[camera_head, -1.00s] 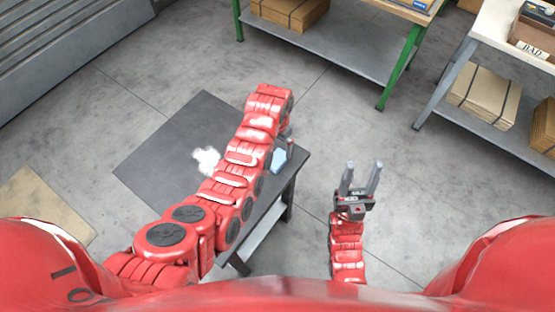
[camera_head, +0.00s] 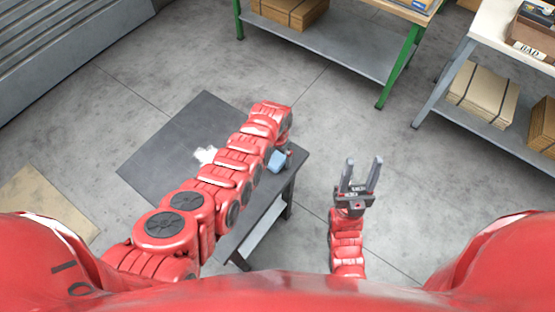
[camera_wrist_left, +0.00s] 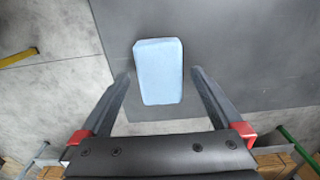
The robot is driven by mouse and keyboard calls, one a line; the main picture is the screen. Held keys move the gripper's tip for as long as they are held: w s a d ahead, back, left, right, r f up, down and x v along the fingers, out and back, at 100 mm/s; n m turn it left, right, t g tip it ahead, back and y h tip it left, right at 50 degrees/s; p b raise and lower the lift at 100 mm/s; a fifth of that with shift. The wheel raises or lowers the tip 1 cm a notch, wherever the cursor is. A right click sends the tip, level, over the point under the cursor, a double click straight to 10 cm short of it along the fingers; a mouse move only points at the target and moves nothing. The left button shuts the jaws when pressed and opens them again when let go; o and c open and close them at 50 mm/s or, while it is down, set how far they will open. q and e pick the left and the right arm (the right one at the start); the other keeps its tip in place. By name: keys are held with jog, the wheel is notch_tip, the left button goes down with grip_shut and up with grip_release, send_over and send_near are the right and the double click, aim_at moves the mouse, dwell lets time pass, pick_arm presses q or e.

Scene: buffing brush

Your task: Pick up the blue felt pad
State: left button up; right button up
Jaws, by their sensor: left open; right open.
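The blue felt pad (camera_head: 278,161) lies on the dark table (camera_head: 165,165) near its right edge, partly hidden by my left arm in the head view. In the left wrist view the pad (camera_wrist_left: 159,71) is a light blue block with rounded corners, seen between the fingers of my left gripper (camera_wrist_left: 158,80). That gripper is open, and a gap shows on both sides of the pad. I cannot tell how far above the pad it is. In the head view its fingers are mostly hidden by the arm. My right gripper (camera_head: 361,176) is open and empty, right of the table over the floor.
A white fluffy clump (camera_head: 205,155) lies on the table left of my left arm. A green-legged bench (camera_head: 340,48) and a shelf with cardboard boxes (camera_head: 484,92) stand at the back. The floor right of the table is clear.

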aim_at(278, 158)
pick_arm(q)
jog(key=c, duration=1.4)
jog(key=shift+r, duration=0.6)
notch_tip(278, 158, up, 9)
jog(key=b, duration=0.3)
jog(key=shift+f, duration=0.1)
